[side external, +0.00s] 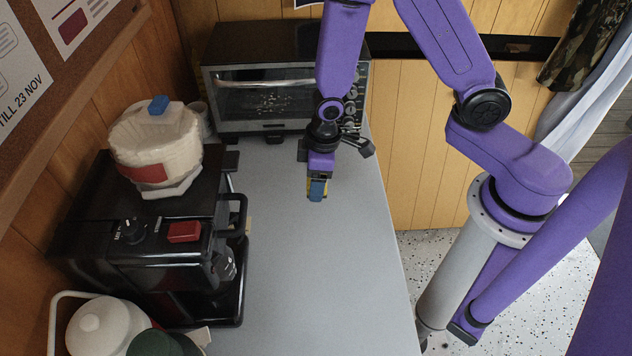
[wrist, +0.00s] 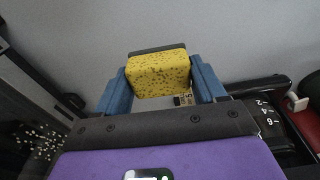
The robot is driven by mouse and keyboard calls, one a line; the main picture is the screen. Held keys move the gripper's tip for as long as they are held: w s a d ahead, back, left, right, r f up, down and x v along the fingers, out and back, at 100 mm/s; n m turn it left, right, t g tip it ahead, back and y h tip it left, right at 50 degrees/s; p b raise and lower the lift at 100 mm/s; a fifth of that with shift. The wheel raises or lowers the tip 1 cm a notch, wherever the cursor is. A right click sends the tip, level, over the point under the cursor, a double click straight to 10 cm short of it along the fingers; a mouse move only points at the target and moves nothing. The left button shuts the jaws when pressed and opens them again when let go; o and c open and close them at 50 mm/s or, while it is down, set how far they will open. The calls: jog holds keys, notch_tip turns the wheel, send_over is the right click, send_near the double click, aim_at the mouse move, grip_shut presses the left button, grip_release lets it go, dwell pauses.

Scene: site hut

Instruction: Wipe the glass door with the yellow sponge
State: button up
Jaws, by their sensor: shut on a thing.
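My gripper (side external: 317,190) has blue fingers and is shut on the yellow sponge (wrist: 158,75), which is speckled with a dark layer along one edge. The sponge shows between both fingers in the wrist view; in the side view only a sliver of it shows beside a finger. The glass door (side external: 268,97) is the front of a dark toaster oven (side external: 275,42) at the back of the counter. Pale specks show on or behind the glass, also at lower left in the wrist view (wrist: 38,140). The gripper hangs above the counter in front of the oven's right part, apart from the glass.
A black coffee maker (side external: 140,235) with a stack of paper filters (side external: 155,140) on top stands along the left wall. A white lidded pot (side external: 100,325) is at the front left. The grey counter (side external: 310,270) is clear in the middle and right.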

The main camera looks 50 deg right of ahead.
jog(key=w+d+r+m+g+h, duration=0.1)
jog(key=w+d+r+m+h, duration=0.15)
jog(key=d, duration=0.25)
jog(key=w+d+r+m+g+h, duration=0.1)
jog(key=d+r+m+h, duration=0.15)
jog(key=d+r, duration=0.2)
jog(key=n+t+h, duration=0.7)
jog(key=n+t, duration=0.7)
jog(key=n, duration=0.2)
send_near(248, 108)
jog(key=shift+x, duration=2.3)
jog(key=shift+x, duration=1)
